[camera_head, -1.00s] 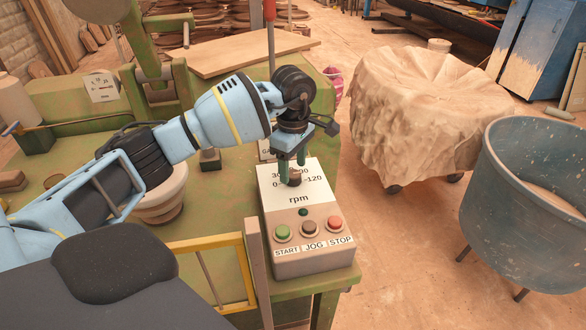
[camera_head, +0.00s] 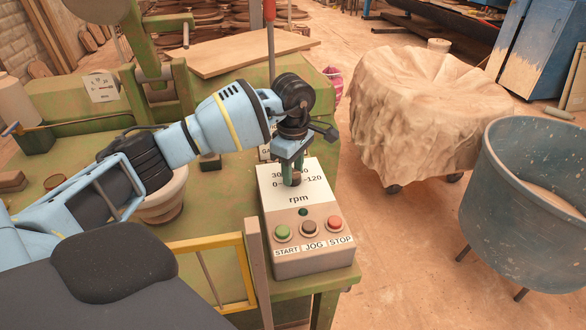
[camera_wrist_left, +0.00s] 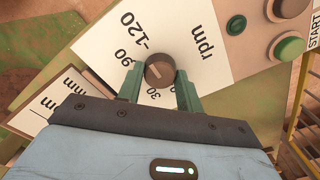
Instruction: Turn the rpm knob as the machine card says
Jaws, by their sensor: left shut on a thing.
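The rpm knob (camera_head: 295,180) is a small dark round knob on the white top face of the control box (camera_head: 312,266). It also shows in the left wrist view (camera_wrist_left: 160,70), with a short pale line on its top; I cannot tell exactly which mark the line points to. The printed 120, 90 and 30 are readable around it; the 0 is hidden there. My left gripper (camera_head: 292,172) is shut on the knob, a green finger on each side, pointing down from above. A white card (camera_head: 101,87) on the green machine is too small to read. My right gripper is out of view.
The box front carries green START (camera_head: 282,231), dark JOG (camera_head: 309,228) and red STOP (camera_head: 335,223) buttons. A yellow frame (camera_head: 212,243) stands left of the box. A cloth-covered tub (camera_head: 420,110) and a blue-grey tub (camera_head: 530,220) stand to the right.

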